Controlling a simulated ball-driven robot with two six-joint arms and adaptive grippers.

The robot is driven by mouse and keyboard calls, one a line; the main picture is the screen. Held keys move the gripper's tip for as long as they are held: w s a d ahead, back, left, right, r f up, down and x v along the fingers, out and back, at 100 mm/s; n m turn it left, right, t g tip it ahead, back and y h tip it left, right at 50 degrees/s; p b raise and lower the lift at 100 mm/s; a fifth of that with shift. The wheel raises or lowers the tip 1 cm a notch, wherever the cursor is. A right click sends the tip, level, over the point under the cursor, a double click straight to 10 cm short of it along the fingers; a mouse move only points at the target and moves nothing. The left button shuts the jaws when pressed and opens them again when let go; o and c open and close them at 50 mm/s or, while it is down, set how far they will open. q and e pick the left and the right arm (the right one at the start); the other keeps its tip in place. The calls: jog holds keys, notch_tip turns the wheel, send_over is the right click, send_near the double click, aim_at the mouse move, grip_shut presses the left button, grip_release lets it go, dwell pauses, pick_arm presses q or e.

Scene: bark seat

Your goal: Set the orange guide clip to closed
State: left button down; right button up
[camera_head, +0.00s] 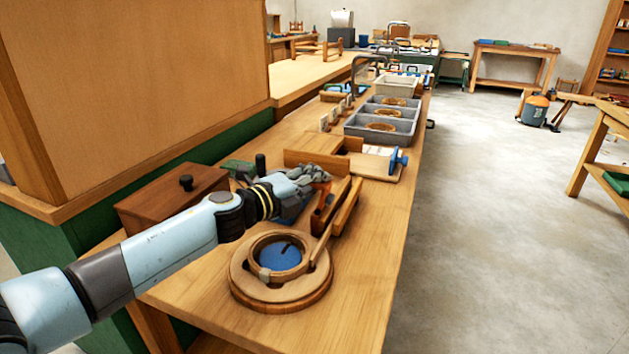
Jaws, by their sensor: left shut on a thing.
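The orange guide clip (323,190) shows as a small orange piece at the wooden slotted guide (346,204) in the middle of the bench. My left arm reaches in from the lower left. My left gripper (318,174) is at the orange clip and is shut on it. The grey fingers cover part of the clip, so its exact position is hard to tell. My right gripper is not in view.
A round wooden stand with a blue disc (281,257) is in front of the guide. A wooden box with a black knob (172,196) lies left. Behind are a board with a blue knob (398,160) and grey trays (381,121). The bench's right edge is clear.

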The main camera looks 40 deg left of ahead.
aim_at(331, 185)
pick_arm(q)
jog(key=shift+d+r+p, duration=0.1)
jog(key=shift+r+p, duration=0.05)
jog(key=shift+p, duration=0.4)
jog(key=d+m+p, duration=0.1)
jog(key=p, duration=0.2)
jog(key=d+m+g+y+p, duration=0.1)
jog(key=m+p, duration=0.1)
jog(key=p, duration=0.1)
jog(key=d+m+p, duration=0.1)
jog(key=m+p, duration=0.1)
jog(key=p, duration=0.1)
jog(key=shift+w+d+g+y+p, duration=0.1)
jog(key=shift+w+g+y+p, duration=0.3)
jog(key=d+m+y+p, duration=0.1)
jog(key=d+f+m+g+p, duration=0.1)
jog(key=m, duration=0.1)
jog(key=shift+w+f+y+p, duration=0.25)
jog(key=shift+f+y+p, duration=0.05)
jog(key=shift+y+p, duration=0.1)
jog(key=shift+w+d+f+m+y, duration=0.1)
jog(key=shift+d+f+m+y, duration=0.3)
jog(key=shift+f+m+y, duration=0.3)
jog(key=shift+d+f+m+g+y, duration=0.3)
jog(key=shift+m, duration=0.5)
